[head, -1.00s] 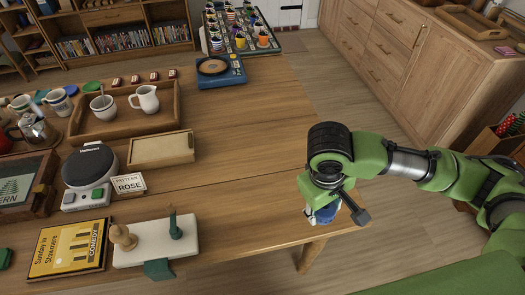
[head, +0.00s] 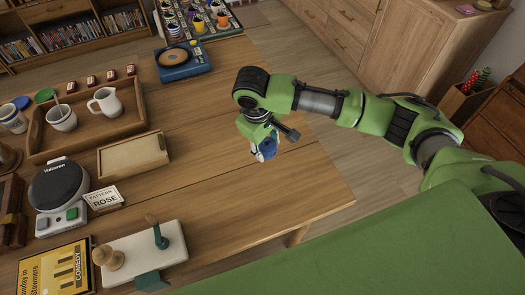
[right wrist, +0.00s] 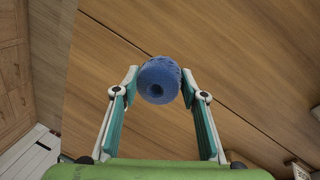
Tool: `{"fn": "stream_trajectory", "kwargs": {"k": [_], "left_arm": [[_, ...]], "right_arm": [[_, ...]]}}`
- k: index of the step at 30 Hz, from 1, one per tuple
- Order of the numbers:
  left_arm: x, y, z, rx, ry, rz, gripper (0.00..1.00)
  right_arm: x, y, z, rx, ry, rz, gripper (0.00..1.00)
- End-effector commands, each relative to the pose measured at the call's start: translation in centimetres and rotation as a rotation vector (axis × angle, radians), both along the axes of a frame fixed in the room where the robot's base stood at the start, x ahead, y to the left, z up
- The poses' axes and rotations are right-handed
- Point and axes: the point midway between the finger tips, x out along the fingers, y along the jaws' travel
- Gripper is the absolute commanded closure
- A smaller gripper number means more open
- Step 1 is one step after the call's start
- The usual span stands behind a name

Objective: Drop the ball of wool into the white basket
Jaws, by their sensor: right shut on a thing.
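A blue ball of wool (right wrist: 158,82) sits between the two fingertips of my right gripper (right wrist: 160,86) in the right wrist view. It is a rounded, ribbed blue piece with a dark hole in its end. In the head view my right gripper (head: 266,150) points down over the right side of the wooden table, mostly hidden by its own wrist. A bit of the blue wool (head: 268,147) shows there. My left gripper is not in view. I see no white basket in these views.
The wooden table (head: 225,180) is clear around my right gripper. At left are a wooden tray (head: 95,138) with a cup and jug, a blue turntable (head: 183,72), a grey round device (head: 58,183) and a white board (head: 175,245). Cabinets stand behind.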

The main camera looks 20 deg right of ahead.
Motion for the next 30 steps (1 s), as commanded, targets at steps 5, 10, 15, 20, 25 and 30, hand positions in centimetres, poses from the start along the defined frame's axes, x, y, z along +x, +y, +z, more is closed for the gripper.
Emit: {"fn": "stream_trajectory", "kwargs": {"k": [5,10,15,20,25,30], "left_arm": [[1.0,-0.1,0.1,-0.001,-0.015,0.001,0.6],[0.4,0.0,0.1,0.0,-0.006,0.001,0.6],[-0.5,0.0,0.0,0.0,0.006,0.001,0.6],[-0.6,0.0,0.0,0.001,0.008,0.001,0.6],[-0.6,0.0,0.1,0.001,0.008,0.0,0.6],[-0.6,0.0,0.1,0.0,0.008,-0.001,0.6]], "right_arm": [[1.0,0.5,-1.2,0.001,0.0,-0.001,0.82],[1.6,0.7,-2.2,0.0,0.001,-0.001,0.82],[1.5,0.7,-4.7,0.0,0.001,0.0,0.82],[1.5,0.7,-5.0,0.001,-0.002,0.0,0.82],[1.5,0.7,-5.1,0.001,0.0,0.0,0.82],[1.5,0.7,-5.2,0.0,-0.001,0.0,0.44]]}}
